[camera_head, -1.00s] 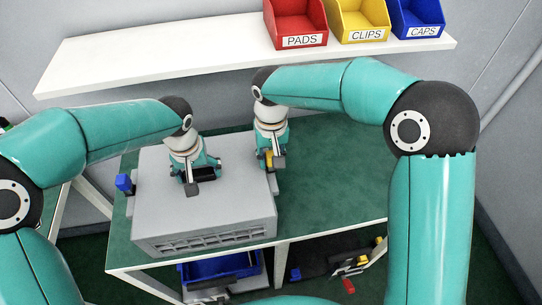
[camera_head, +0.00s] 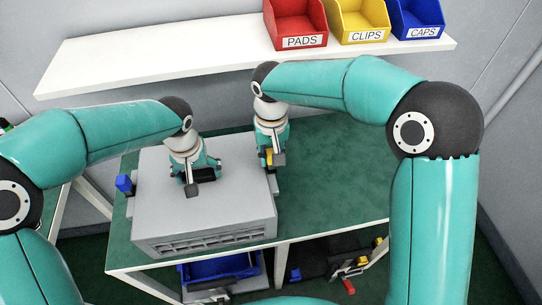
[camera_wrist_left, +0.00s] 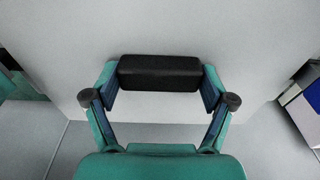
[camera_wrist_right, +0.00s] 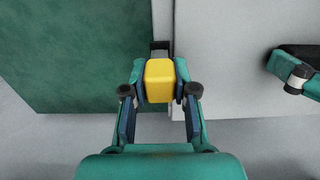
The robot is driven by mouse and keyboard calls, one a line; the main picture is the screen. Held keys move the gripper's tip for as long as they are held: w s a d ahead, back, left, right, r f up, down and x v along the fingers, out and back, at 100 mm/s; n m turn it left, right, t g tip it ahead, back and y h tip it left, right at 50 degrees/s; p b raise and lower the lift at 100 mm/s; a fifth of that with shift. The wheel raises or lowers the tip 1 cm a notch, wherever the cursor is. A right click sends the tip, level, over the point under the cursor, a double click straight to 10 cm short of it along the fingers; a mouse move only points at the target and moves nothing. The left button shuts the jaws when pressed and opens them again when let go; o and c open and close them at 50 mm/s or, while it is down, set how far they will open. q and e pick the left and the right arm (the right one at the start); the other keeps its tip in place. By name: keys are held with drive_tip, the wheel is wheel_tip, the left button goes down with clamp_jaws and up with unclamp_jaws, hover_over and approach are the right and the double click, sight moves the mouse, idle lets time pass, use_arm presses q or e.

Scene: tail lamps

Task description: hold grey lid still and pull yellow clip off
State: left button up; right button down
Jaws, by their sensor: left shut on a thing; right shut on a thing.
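The grey lid (camera_head: 225,210) tops a large grey box on the green table. My left gripper (camera_head: 198,178) is shut on the lid's black handle, and the handle (camera_wrist_left: 160,73) lies between its fingers in the left wrist view. The yellow clip (camera_wrist_right: 160,80) sits between the fingers of my right gripper (camera_wrist_right: 160,85), which is shut on it. In the head view the clip (camera_head: 268,157) shows at the lid's right edge, partly hidden by my right gripper (camera_head: 272,158). I cannot tell whether the clip still touches the lid.
A blue clip (camera_head: 124,184) is at the box's left side. The green table (camera_head: 330,185) is clear to the right. Red, yellow and blue bins (camera_head: 296,22) stand on the white shelf (camera_head: 160,60) behind. A blue crate (camera_head: 215,270) is below the table.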

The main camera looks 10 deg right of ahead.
drive_tip(key=shift+r, duration=0.25)
drive_tip(key=shift+r, duration=0.7)
drive_tip(key=shift+r, duration=0.15)
drive_tip(key=shift+r, duration=0.75)
use_arm(q)
drive_tip(key=o, duration=1)
drive_tip(key=shift+r, duration=0.1)
